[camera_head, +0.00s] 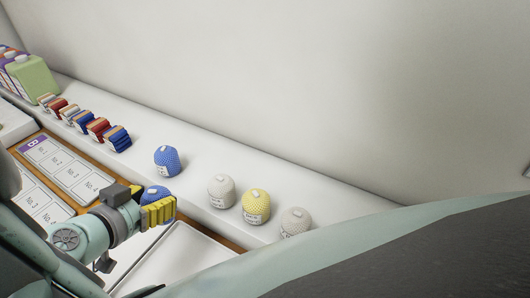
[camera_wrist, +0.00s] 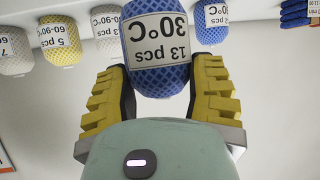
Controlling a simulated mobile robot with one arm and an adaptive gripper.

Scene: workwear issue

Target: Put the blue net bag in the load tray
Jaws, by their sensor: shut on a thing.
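My gripper (camera_head: 158,212) has its yellow fingers shut on a blue net bag (camera_head: 154,192). In the wrist view the fingers (camera_wrist: 160,88) are on both sides of this bag (camera_wrist: 152,77), whose white label reads "13 pcs 30°C" upside down. In the head view the fingers and wrist partly hide the bag. A shallow white tray (camera_head: 190,258) lies below and to the right of my gripper, partly hidden by my arm. A second blue net bag (camera_head: 166,160) stands on the white ledge behind; it also shows in the wrist view (camera_wrist: 211,34).
A grey-white bag (camera_head: 221,192), a yellow bag (camera_head: 256,207) and another pale bag (camera_head: 295,222) stand along the ledge. Several folded striped items (camera_head: 97,128) and a green carton (camera_head: 31,78) are further left. A board with labelled cards (camera_head: 68,178) lies left of my gripper.

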